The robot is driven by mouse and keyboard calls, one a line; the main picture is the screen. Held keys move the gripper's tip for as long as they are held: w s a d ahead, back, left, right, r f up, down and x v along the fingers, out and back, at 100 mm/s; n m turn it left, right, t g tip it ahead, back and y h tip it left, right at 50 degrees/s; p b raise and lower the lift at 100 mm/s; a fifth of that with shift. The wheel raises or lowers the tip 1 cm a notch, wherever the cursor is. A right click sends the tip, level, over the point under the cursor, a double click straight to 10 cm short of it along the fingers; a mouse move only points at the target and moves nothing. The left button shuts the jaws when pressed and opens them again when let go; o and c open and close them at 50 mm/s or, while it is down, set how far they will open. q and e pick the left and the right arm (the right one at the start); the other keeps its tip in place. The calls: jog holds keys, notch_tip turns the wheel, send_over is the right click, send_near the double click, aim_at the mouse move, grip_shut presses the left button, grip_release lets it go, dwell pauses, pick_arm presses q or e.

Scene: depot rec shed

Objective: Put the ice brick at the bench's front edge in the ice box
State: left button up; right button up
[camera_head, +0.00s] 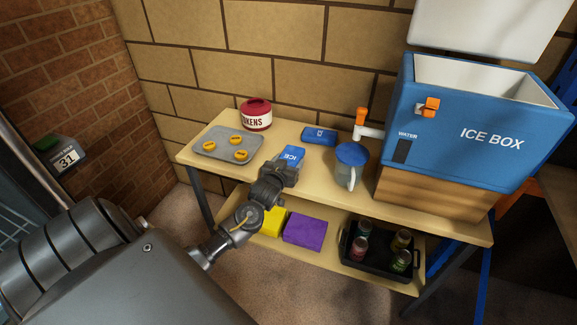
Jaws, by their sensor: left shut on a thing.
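A blue ice brick (293,154) with white lettering is at the front part of the bench (186,153). My left gripper (285,168) is shut on this brick, and hides its near end. I cannot tell whether the brick still touches the bench top. A second blue brick (319,136) lies farther back, near the wall. The blue ice box (455,122) stands on a wooden block at the bench's right end. Its white lid (490,22) is up and its white inside shows at the top. My right gripper is not in view.
A lidded jug (349,168) stands between brick and ice box, by the orange-handled tap (361,120). The lower shelf holds yellow and purple blocks (304,231) and a black can tray (348,263).

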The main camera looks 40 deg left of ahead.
pick_arm(q)
jog(key=shift+f+p, duration=0.3)
jog(key=shift+p, duration=0.2)
jog(key=shift+f, duration=0.45)
jog(key=o, duration=1.2)
